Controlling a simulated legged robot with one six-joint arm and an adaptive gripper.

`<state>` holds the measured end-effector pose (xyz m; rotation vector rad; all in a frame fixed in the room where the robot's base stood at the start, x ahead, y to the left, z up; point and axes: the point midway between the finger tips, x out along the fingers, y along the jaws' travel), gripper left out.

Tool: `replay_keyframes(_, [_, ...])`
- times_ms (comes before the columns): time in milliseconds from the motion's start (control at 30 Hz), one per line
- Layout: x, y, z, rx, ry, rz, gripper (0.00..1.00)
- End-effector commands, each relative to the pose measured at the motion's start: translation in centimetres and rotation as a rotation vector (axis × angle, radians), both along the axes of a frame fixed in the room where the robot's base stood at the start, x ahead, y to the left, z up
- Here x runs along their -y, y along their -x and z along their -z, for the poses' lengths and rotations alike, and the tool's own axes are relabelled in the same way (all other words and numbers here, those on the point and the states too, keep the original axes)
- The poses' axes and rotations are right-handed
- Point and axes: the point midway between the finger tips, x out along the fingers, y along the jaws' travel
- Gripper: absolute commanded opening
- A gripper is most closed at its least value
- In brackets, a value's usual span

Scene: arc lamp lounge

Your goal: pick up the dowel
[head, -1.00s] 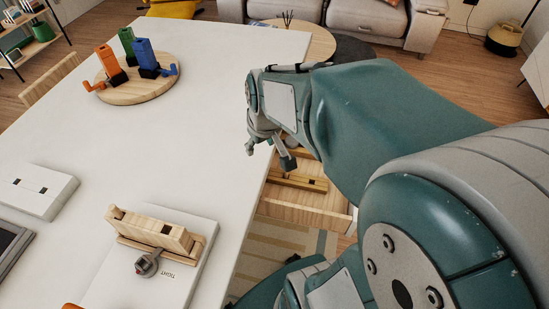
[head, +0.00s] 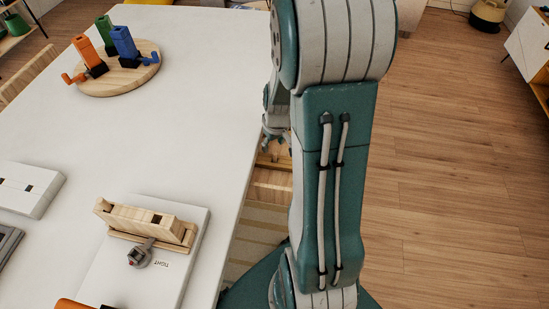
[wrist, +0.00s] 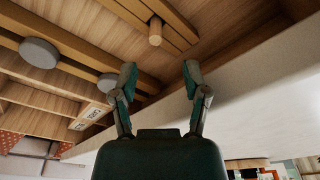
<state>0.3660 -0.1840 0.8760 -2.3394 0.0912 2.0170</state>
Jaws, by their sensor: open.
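The dowel (wrist: 155,31) shows in the wrist view as a short, pale wooden peg with a round end, in a wooden drawer or tray (wrist: 230,28) with slats. My gripper (wrist: 160,75) is open. Its two fingers are apart with nothing between them, and the dowel appears beyond the tips, roughly in line with the gap. In the head view my gripper (head: 273,138) is over the tray (head: 270,193) beside the table, partly hidden by my arm. I cannot make out the dowel clearly there.
Grey round discs (wrist: 39,52) sit on slats near the dowel. The white table (head: 190,100) edge runs close to my gripper. On the table are a round board (head: 120,87) with coloured blocks and a wooden fixture (head: 150,225) on a white base.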

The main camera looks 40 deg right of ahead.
Motion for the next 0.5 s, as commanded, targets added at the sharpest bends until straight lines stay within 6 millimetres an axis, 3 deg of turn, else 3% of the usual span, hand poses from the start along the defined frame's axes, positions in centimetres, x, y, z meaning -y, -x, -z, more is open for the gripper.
replay_keyframes(300, [0.4, 0.4, 4.1, -0.002, -0.001, 0.002, 0.59])
replay_keyframes(500, [0.4, 0.2, 5.4, 0.0, 0.001, 0.0, 0.59])
